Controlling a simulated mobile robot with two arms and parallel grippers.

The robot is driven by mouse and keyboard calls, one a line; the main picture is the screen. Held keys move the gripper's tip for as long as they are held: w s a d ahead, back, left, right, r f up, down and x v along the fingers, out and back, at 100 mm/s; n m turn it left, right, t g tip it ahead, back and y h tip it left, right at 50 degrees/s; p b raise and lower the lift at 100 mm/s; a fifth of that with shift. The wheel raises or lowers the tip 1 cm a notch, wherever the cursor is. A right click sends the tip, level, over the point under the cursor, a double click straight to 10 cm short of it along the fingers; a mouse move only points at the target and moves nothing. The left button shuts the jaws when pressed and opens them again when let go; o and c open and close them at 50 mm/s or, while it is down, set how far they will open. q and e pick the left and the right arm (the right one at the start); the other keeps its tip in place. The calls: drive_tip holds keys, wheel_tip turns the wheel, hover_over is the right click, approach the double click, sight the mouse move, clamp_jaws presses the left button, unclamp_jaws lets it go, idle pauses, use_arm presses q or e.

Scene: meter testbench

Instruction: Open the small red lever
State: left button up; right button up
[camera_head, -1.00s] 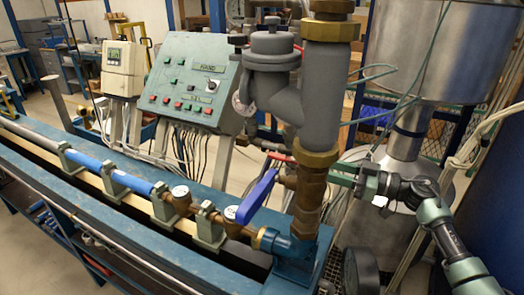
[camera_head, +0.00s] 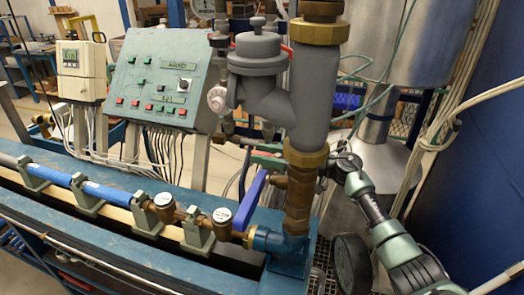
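I cannot clearly make out the small red lever low beside the brass pipe; the pipe and my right gripper may hide it. A thin red piece (camera_head: 289,51) shows higher up, behind the grey valve body. My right gripper (camera_head: 264,159) reaches in from the right behind the brass pipe (camera_head: 299,200). Its green finger parts show just left of the pipe, above the large blue lever (camera_head: 250,202). The pipe hides the middle of the gripper, and I cannot tell whether it is open or touching anything. My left gripper is out of view.
A grey valve body (camera_head: 268,80) and thick grey pipe (camera_head: 315,90) stand above the brass pipe. A control panel (camera_head: 163,80) and a white meter (camera_head: 81,70) stand behind the blue bench. A steel tank (camera_head: 410,40) and hanging cables are at the right.

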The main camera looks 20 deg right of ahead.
drive_tip(key=shift+w+a, duration=0.1)
drive_tip(key=shift+a, duration=0.05)
drive_tip(key=shift+c, duration=0.9)
clamp_jaws()
idle(0.5)
